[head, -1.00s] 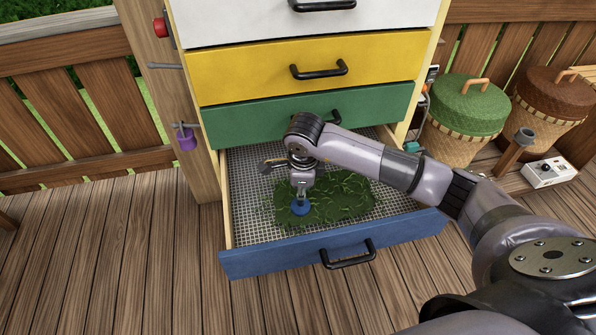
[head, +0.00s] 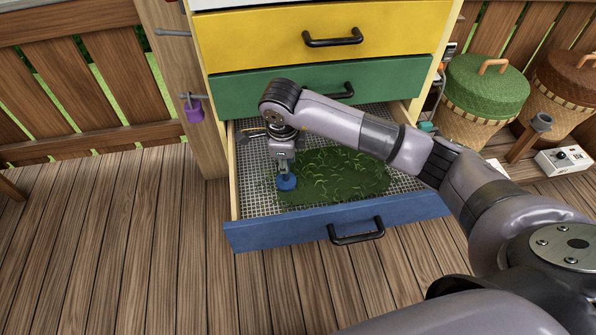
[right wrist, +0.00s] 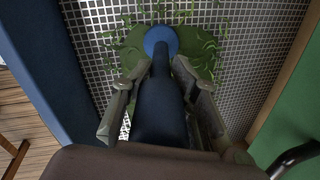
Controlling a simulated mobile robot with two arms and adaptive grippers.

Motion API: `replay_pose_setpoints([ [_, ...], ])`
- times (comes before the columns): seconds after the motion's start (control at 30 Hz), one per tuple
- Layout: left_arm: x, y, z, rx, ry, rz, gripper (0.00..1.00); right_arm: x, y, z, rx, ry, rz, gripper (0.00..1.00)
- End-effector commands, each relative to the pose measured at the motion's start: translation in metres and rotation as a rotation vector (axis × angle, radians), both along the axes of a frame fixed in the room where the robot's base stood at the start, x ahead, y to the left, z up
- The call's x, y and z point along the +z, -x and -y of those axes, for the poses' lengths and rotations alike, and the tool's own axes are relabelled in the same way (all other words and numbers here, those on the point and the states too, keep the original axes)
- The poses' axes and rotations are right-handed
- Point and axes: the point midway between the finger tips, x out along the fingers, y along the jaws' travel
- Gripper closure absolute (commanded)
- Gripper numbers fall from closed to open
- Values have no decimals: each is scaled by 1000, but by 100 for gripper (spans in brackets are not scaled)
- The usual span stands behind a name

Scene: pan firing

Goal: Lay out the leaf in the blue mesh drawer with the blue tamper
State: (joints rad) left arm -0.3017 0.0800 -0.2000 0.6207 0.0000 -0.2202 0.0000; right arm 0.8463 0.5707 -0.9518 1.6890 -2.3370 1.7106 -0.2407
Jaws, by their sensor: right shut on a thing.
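The blue mesh drawer (head: 340,222) is pulled open at the bottom of the cabinet. A dark green leaf layer (head: 345,178) lies on its mesh floor (head: 247,200), spread over the middle and right, with loose strands at its edges. My right gripper (head: 282,165) is over the left part of the drawer, shut on the blue tamper (head: 286,183), whose round head is down at the leaf's left edge. In the right wrist view the tamper's dark handle runs between the fingers and its blue head (right wrist: 161,40) covers part of the leaf (right wrist: 130,52). My left gripper is not in view.
Green (head: 250,100) and yellow (head: 270,45) drawers are shut above. A purple padlock-like thing (head: 194,112) hangs on the left post. Lidded baskets (head: 485,90) and a small white box (head: 565,160) stand at right. The deck in front is clear.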

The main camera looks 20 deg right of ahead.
Motion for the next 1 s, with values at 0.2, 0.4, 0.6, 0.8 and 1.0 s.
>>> replay_pose_setpoints([
  [0.2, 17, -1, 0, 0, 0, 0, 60, 23, 1, 2, 0, 1, 3, 100],
  [0.4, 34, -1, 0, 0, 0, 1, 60, 54, 1, 2, 0, 2, 1, 100],
  [0.6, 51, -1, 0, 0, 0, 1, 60, 84, 1, 2, 0, 2, 1, 100],
  [0.8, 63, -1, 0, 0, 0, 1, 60, 107, 2, 2, 1, 2, 0, 100],
  [1.0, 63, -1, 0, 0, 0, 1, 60, 109, 2, 2, 0, 2, -1, 100],
])
